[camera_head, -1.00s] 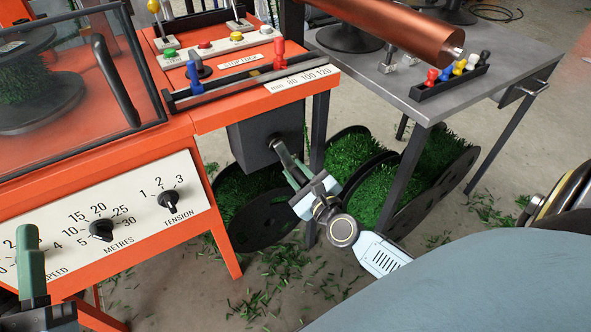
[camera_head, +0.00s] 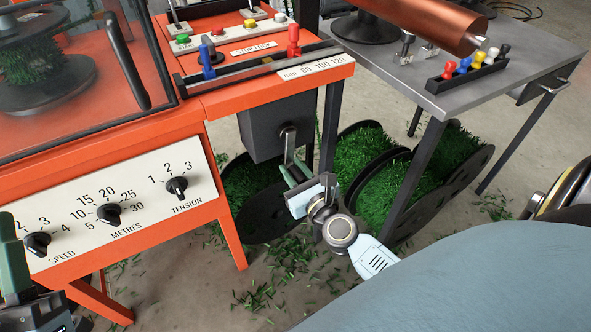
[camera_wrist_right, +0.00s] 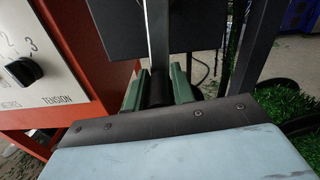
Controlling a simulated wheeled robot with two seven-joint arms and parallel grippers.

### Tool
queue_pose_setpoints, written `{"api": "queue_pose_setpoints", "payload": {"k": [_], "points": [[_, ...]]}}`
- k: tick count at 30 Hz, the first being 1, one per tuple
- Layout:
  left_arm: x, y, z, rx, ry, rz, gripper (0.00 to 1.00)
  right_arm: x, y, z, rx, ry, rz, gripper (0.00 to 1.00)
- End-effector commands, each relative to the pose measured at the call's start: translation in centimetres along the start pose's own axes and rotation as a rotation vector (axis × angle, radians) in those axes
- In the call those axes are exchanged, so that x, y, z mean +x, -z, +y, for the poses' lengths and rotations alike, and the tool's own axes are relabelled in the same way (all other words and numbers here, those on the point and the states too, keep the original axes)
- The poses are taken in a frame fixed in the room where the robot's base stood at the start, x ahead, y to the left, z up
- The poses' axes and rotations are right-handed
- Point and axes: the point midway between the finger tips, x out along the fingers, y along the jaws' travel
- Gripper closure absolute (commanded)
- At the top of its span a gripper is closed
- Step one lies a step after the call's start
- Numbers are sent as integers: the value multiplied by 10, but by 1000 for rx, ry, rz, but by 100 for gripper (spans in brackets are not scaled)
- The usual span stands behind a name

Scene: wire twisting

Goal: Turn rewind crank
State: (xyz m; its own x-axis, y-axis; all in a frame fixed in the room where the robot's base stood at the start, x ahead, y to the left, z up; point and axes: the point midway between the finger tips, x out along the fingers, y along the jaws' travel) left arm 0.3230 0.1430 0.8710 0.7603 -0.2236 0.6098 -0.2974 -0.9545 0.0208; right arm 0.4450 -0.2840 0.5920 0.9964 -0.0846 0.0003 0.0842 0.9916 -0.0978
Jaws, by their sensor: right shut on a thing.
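The rewind crank's flat metal arm (camera_head: 289,147) comes out of the front of a dark grey box (camera_head: 262,129) under the orange machine and points almost straight down. It also shows in the right wrist view (camera_wrist_right: 158,38). My right gripper (camera_head: 296,177) is at the crank's lower end. In the right wrist view its green fingers (camera_wrist_right: 158,92) are closed on both sides of the dark crank handle (camera_wrist_right: 157,88). The fingers mostly hide the handle in the head view. My left gripper (camera_head: 14,268) is at the lower left edge, partly cut off, with one green finger showing.
The orange machine (camera_head: 222,250) has a panel of dials (camera_head: 108,214) facing me. Its leg and a dark post (camera_head: 330,130) stand near the crank. Reels of green strands (camera_head: 395,190) stand right of and behind the right gripper. A grey table (camera_head: 430,97) is at the right.

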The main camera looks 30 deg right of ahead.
Motion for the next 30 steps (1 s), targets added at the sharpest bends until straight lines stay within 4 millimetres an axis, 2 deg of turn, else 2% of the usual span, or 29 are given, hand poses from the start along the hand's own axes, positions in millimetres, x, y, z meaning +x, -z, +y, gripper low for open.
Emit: {"api": "queue_pose_setpoints", "payload": {"k": [1, 7, 8, 11, 12, 19, 23, 26, 30], "points": [[0, 0, 0, 0, 0, 1, 64, -2, 4, 6, -2, -14, 8, 100], [0, 0, 0, 0, 0, 1, 64, -2, 3, 5, -4, -14, 8, 100], [0, 0, 0, 0, 0, 1, 64, -2, 3, 5, -3, -14, 8, 71], [0, 0, 0, -1, 0, 0, 64, -2, 3, 5, -2, -12, 6, 58], [0, 0, 0, -1, 0, 0, 64, -1, 2, 4, -2, -10, 5, 57], [0, 0, 0, -1, 1, -1, 64, -1, 1, 2, -2, -6, 2, 57], [0, -1, 0, -1, 1, 0, 64, -8, 2, 2, -3, -6, 3, 57], [-1, 0, 0, -1, 0, 11, 64, -21, 2, 2, -3, -7, 4, 57], [-2, 2, 0, -1, 0, 34, 64, -49, 3, 2, -5, -8, 5, 57]]}}
